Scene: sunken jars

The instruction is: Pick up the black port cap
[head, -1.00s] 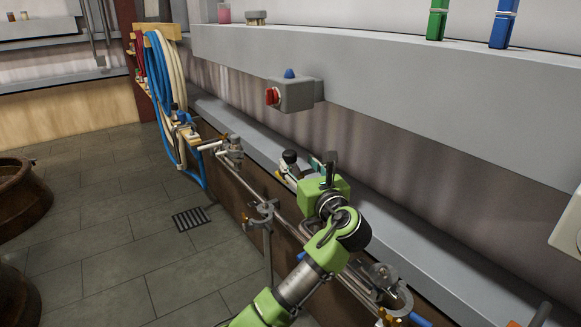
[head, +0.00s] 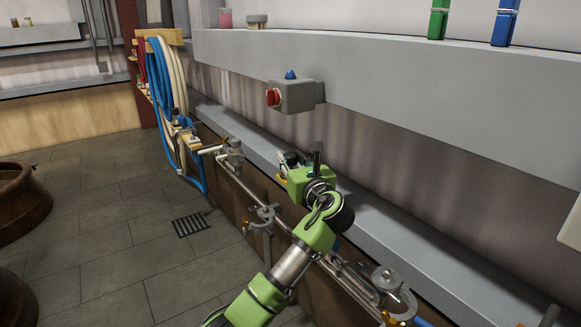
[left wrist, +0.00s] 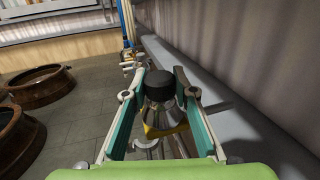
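The black port cap (left wrist: 159,84) is a short dark cylinder on top of a metal fitting with a yellow part below it. It also shows in the head view (head: 291,157), partly hidden by my left gripper. My left gripper (left wrist: 159,74) is open, with one teal finger on each side of the cap. A gap shows between the left finger and the cap; the right finger is close to it, and I cannot tell whether it touches. The green left gripper body also shows in the head view (head: 297,172). My right gripper is not in view.
A grey ledge (head: 385,220) runs along the wall beside the pipe. A grey box with a red knob (head: 293,96) is on the wall above. Blue and pale hoses (head: 160,85) hang behind.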

